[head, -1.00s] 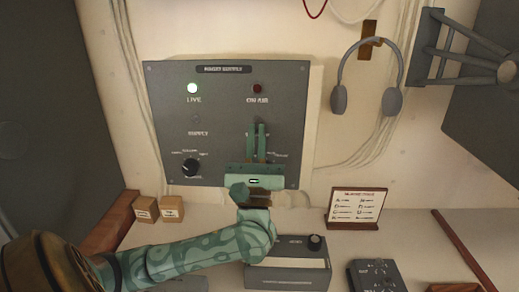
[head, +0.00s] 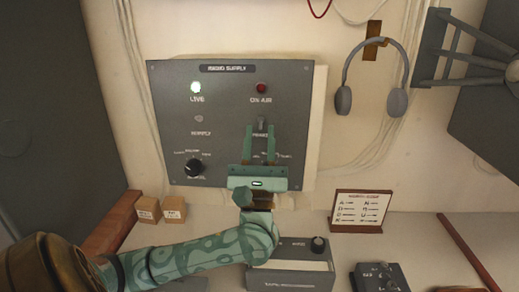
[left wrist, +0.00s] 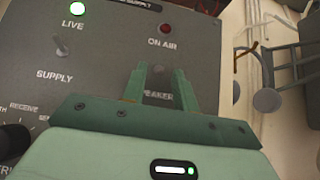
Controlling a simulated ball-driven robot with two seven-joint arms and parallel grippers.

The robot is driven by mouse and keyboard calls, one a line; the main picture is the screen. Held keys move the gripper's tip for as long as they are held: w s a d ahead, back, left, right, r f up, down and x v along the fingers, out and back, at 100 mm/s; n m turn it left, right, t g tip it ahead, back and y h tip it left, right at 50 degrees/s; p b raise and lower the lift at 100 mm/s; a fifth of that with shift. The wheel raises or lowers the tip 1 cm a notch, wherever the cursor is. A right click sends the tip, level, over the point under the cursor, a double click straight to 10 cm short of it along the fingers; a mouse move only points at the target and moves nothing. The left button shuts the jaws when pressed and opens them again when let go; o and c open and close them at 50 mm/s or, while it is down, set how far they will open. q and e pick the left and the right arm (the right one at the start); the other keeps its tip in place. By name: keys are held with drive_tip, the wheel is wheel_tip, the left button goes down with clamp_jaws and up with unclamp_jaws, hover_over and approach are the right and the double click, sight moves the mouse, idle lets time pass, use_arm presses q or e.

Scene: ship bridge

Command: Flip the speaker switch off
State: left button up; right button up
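The speaker switch (head: 261,123) is a small grey toggle on the grey radio panel (head: 225,95), above the partly hidden speaker label and below the ON AIR lamp (head: 261,88). My left gripper (head: 260,128) is open and empty in front of the panel, one fingertip to each side of the switch. In the left wrist view the two green fingers (left wrist: 158,72) stand apart, with the small switch (left wrist: 158,70) between their tips. Whether the tips touch the panel, and which way the lever leans, I cannot tell. My right gripper is not in view.
The supply switch (head: 199,119), the lit green LIVE lamp (head: 196,87) and a black knob (head: 194,167) are on the panel's left. Headphones (head: 371,80) hang to the right. Small boxes (head: 148,209), a code card (head: 357,211) and a grey device (head: 290,265) stand on the desk below.

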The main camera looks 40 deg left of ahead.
use_arm(q)
drive_tip(key=b+v, duration=0.1)
drive_tip(key=v, duration=1.1)
drive_tip(key=shift+b, duration=0.35)
drive_tip(key=shift+w, duration=0.1)
